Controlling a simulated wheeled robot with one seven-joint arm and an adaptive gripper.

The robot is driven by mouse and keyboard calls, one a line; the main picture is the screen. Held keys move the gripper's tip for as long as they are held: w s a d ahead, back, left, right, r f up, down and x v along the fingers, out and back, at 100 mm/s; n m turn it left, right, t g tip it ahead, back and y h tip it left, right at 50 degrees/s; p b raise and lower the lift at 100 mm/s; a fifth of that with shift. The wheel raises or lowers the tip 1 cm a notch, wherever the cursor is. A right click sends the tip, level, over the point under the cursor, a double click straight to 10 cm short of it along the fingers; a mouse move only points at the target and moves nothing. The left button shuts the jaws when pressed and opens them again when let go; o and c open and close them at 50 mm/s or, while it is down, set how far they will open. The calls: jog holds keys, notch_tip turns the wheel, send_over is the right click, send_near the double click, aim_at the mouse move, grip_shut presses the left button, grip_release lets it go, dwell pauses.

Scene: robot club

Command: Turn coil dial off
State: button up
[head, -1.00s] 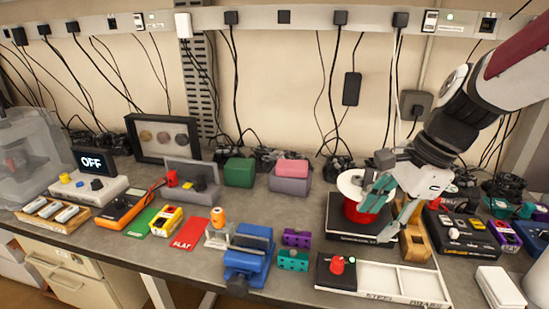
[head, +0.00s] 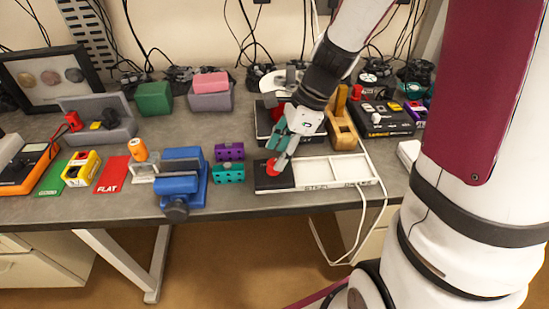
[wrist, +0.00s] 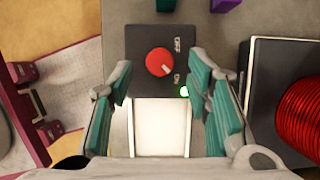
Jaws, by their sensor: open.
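The red coil dial (wrist: 158,62) sits on a black panel (wrist: 140,40) with OFF and ON labels. Its white pointer mark points toward ON. A green light (wrist: 184,91) is lit beside ON. In the head view the dial (head: 274,171) shows partly behind my gripper (head: 279,158). In the wrist view my gripper (wrist: 160,78) is open, with teal-padded fingers on either side of the dial, apart from it in the picture. The height of the fingertips above the panel is hard to tell. The red coil (wrist: 302,110) stands on a black base to the right.
Purple (head: 230,151) and teal (head: 229,173) blocks and a blue vise (head: 182,178) stand to the left. A white cable hangs over the table's front edge.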

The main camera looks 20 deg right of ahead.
jog(key=shift+x, duration=1.4)
grip_shut()
